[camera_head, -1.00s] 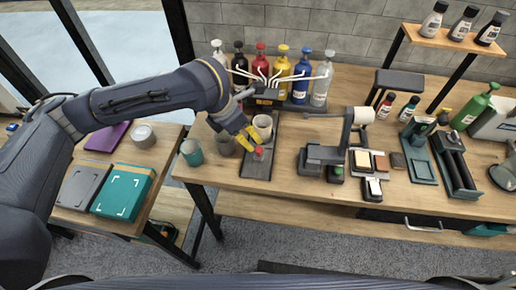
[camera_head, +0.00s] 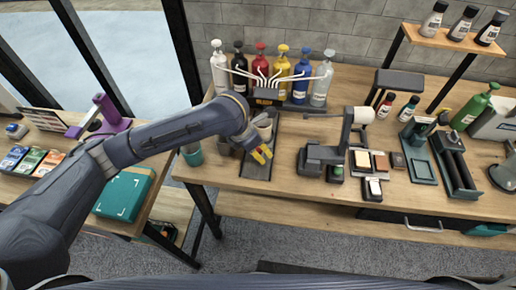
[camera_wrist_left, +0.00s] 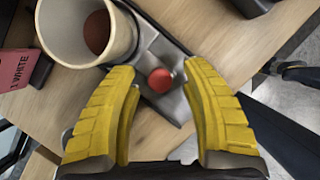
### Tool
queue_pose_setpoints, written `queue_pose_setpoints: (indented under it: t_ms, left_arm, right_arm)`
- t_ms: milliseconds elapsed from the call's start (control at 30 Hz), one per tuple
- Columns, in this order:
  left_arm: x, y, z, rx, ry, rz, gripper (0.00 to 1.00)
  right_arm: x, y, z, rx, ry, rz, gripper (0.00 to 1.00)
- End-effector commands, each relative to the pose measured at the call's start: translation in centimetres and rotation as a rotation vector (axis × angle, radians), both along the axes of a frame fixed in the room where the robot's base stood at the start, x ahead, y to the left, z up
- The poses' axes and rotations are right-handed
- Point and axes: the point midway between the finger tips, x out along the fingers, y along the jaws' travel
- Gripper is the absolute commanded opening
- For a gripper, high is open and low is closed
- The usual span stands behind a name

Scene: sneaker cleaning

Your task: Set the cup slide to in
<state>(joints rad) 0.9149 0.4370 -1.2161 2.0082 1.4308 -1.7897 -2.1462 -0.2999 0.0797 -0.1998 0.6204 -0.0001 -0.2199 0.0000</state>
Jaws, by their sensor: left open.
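A pale cup (camera_head: 265,128) stands on the dark slide track (camera_head: 256,172) that runs from back to front on the table. In the left wrist view the cup (camera_wrist_left: 127,40) is open on top with something brown inside. A round red knob (camera_wrist_left: 160,80) sits on the grey slide (camera_wrist_left: 176,108) beside the cup. My left gripper (camera_head: 262,154) is open, its yellow fingers one on each side of the knob with visible gaps. The left wrist view also shows the left gripper (camera_wrist_left: 162,75). The fingers hide the knob in the head view. My right gripper is out of view.
Several colored pump bottles (camera_head: 282,62) stand behind the track. A teal cup (camera_head: 192,156) is left of it, and a dark stand with a white roll (camera_head: 364,115) is to the right. A teal box (camera_head: 124,192) lies on the side table.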

Motion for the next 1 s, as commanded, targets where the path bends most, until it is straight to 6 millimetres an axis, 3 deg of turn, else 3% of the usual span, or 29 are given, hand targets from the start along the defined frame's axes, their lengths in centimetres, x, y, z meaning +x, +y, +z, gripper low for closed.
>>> queue_pose_setpoints:
  t_ms: [267,667,1000]
  left_arm:
    - [0.01,-0.02,-0.02,0.000,0.000,0.000,0.47]
    - [0.01,0.00,-0.01,0.000,0.000,0.001,0.01]
    - [-0.01,-0.03,-0.01,-0.001,0.001,0.001,0.00]
  right_arm:
    - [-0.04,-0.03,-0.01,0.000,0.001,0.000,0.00]
    - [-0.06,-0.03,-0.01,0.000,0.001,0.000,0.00]
    - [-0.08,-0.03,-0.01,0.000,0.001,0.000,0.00]
